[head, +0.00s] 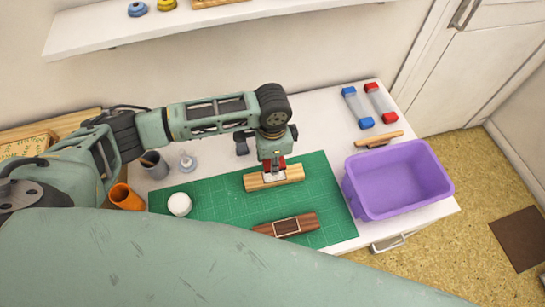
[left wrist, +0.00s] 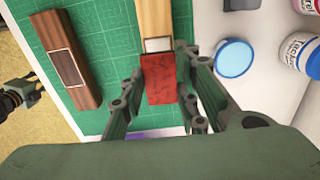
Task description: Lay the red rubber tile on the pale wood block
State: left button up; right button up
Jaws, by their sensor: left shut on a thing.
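My left gripper (head: 272,166) is shut on the red rubber tile (left wrist: 160,78), whose dark-marked face shows between the fingers in the left wrist view. In the head view the tile (head: 279,163) is a small red patch at the fingertips. The pale wood block (head: 291,174) lies on the green mat, directly below the gripper. A whitish patch (left wrist: 158,45) on the block is partly covered by the tile in the left wrist view. I cannot tell whether tile and block touch. At the left edge of that view is a dark end, apparently my right gripper (left wrist: 30,93); its fingers are unclear.
A dark wood block (head: 286,225) with a pale-outlined square lies on the green mat (head: 225,205), nearer me. A white jar (head: 180,204), an orange cup (head: 127,197) and a grey cup (head: 155,166) stand left. A purple bin (head: 400,180) stands right. The mat's right part is clear.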

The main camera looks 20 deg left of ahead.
pick_arm(q)
notch_tip(320, 180, down, 2)
jog(key=shift+f+b, duration=0.25)
jog(key=shift+b, duration=0.05)
jog(key=shift+f+b, duration=0.6)
jog(key=shift+f, duration=1.15)
jog(key=o, duration=1.1)
jog(key=shift+c, duration=0.2)
